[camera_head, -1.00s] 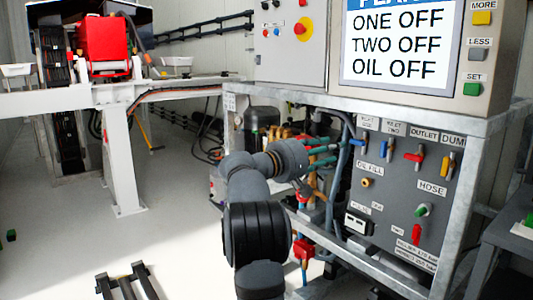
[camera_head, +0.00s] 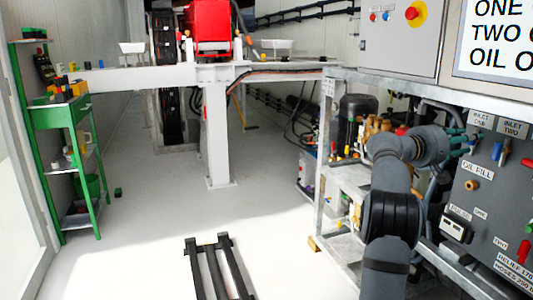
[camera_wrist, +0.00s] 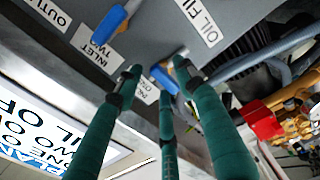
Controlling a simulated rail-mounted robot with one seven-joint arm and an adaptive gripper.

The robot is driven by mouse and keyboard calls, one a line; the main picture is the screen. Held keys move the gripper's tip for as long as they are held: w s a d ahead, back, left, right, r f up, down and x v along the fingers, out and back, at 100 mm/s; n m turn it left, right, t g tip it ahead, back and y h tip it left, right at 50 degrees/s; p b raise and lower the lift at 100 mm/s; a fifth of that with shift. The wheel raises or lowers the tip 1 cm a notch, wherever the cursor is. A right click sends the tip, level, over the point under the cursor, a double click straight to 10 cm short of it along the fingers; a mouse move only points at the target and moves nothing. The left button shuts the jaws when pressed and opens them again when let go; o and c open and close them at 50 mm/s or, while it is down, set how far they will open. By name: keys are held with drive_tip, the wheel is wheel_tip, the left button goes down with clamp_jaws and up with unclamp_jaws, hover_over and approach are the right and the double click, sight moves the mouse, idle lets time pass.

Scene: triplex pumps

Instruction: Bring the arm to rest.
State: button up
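My arm stands bent at the right of the head view, with my gripper (camera_head: 466,143) up against the upper left of the grey pump panel (camera_head: 490,215). The fingertips are close to the panel face (camera_wrist: 150,35), by the INLET TWO label (camera_wrist: 97,42) and a blue valve handle (camera_wrist: 162,78). I cannot tell whether they touch the panel.
Galvanised pump frame (camera_head: 345,185) stands beside my arm. The display (camera_head: 497,45) is cut off at the right. A green shelf rack (camera_head: 75,150) stands left, a white beam (camera_head: 217,130) mid-back. Open floor (camera_head: 150,235) lies left of the arm.

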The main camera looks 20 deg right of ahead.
idle(0.4)
drive_tip(key=a, duration=1.2)
drive_tip(key=d+n+p, duration=1)
drive_tip(key=d+p, duration=0.2)
drive_tip(key=p, duration=0.1)
drive_tip(key=shift+w+r+n, duration=0.15)
drive_tip(key=shift+w+n, duration=0.15)
